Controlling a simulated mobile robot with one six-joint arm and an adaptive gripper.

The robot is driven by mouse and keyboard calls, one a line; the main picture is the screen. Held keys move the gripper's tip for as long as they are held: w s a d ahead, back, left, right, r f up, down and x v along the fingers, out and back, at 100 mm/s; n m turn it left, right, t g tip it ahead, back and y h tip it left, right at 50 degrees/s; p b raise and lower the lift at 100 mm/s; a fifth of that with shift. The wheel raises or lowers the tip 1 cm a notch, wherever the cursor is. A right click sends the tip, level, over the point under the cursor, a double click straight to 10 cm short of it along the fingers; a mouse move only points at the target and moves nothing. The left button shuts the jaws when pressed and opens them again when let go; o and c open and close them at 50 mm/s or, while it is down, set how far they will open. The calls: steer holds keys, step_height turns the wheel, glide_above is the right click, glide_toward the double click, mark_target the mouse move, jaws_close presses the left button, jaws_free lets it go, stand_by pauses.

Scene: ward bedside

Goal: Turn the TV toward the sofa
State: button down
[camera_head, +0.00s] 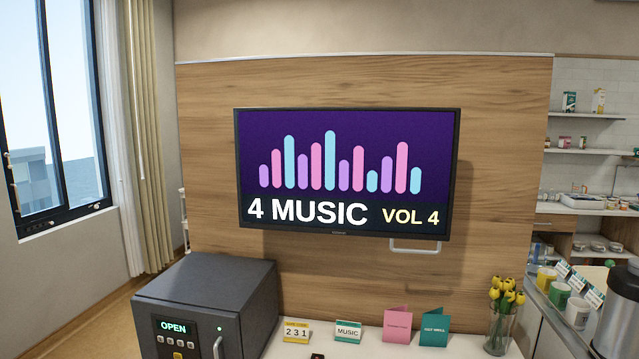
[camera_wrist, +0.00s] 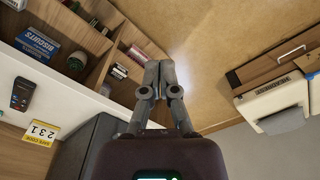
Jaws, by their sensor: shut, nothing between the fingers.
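The TV (camera_head: 345,222) is on the wood wall panel in the head view. Its screen faces roughly toward me and reads "4 MUSIC VOL 4" under coloured bars. A white handle (camera_head: 416,250) hangs below its lower right edge. My gripper (camera_wrist: 160,66) shows in the wrist view, its two fingers together and empty. It points over the floor, with a shelf unit to its left, and touches nothing that I can make out. My gripper is not in the head view, and the TV is not in the wrist view. No sofa is visible in either view.
A dark safe (camera_head: 215,290) reading "OPEN" stands below the TV on the left. Cards (camera_head: 397,325) and a vase of yellow flowers (camera_head: 502,320) stand on the white counter (camera_head: 375,346). A side counter with mugs (camera_head: 577,313) is at the right. A window (camera_head: 60,110) is at the left.

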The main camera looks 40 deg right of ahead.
mark_target(257, 227)
steer(key=w+d+r+t+h+p, duration=0.2)
steer(key=w+d+r+h+p, duration=0.3)
steer(key=w+d+r, duration=0.3)
steer(key=w+d+r+n+t+h+p, duration=0.4)
steer(key=w+d+r, duration=0.3)
steer(key=w+r, duration=0.4)
steer(key=w+d+r+n+t+h+p, duration=0.4)
steer(key=w+d+r, duration=0.4)
steer(key=w+r, duration=0.4)
step_height(257, 227, up, 3)
steer(key=shift+d+r+t+h+p, duration=0.15)
steer(key=shift+t+h+p, duration=0.25)
steer(key=shift+t+p, duration=0.6)
steer(key=shift+d, duration=0.1)
steer(key=x, duration=1.4)
steer(key=shift+s+f, duration=0.1)
steer(key=shift+f, duration=0.2)
